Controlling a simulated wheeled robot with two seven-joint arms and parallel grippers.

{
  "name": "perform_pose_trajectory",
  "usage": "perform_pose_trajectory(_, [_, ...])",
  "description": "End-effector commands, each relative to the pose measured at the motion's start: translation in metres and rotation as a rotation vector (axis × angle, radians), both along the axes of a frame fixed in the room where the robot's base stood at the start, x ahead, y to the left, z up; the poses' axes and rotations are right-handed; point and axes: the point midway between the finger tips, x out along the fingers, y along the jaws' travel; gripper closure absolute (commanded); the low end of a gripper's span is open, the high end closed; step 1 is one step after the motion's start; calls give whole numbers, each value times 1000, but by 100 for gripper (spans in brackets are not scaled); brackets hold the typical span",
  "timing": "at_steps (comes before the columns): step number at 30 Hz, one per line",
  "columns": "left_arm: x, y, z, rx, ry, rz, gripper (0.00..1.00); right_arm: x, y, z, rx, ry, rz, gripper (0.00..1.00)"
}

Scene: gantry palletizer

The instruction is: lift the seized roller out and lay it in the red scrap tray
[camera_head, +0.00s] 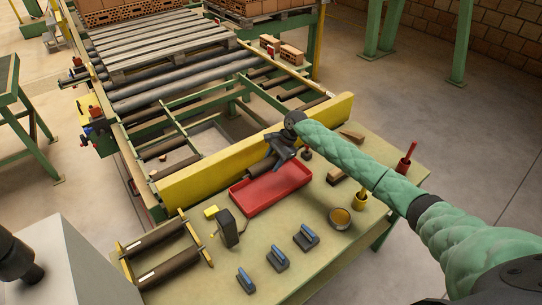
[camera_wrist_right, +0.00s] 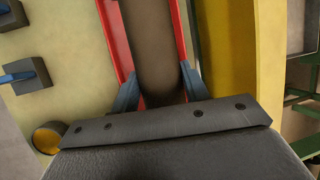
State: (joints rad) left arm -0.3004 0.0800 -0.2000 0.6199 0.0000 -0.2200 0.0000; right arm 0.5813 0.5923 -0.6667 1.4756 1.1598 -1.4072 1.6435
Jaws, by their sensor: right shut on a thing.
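My right gripper (camera_head: 279,155) is shut on a dark brown roller (camera_head: 262,166), over the far side of the red scrap tray (camera_head: 262,205). In the right wrist view the roller (camera_wrist_right: 148,45) runs between the two blue-grey fingers (camera_wrist_right: 158,88), with the red tray's walls (camera_wrist_right: 118,40) on both sides of it. I cannot tell whether the roller touches the tray floor. The near part of the tray looks empty. My gripper and arm hide part of the roller. My left gripper is not in view.
The tray lies on a bench (camera_head: 305,215) against a yellow beam (camera_head: 200,175). Two rollers in a rack (camera_head: 165,240), blue-topped blocks (camera_head: 278,258), a round tin (camera_head: 340,217) and a red-handled tool (camera_head: 406,160) share the bench. The conveyor (camera_head: 180,85) with a pallet stands behind.

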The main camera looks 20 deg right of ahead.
Motion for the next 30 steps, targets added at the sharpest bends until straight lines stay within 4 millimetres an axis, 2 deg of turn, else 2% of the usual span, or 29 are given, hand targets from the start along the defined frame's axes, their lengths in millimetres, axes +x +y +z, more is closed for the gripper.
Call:
perform_pose_trajectory(8, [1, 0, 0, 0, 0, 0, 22, 0, 0, -23, 0, 0, 1, 96])
perform_pose_trajectory(17, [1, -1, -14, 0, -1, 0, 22, 0, 0, -52, 0, 0, 0, 96])
perform_pose_trajectory(20, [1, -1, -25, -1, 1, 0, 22, 0, 0, -65, -1, -1, -1, 96])
perform_pose_trajectory(27, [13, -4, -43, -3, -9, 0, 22, 0, 0, -86, -1, -1, -1, 96])
perform_pose_trajectory(30, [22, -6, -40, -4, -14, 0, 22, 0, 0, -85, 0, -1, 0, 96])
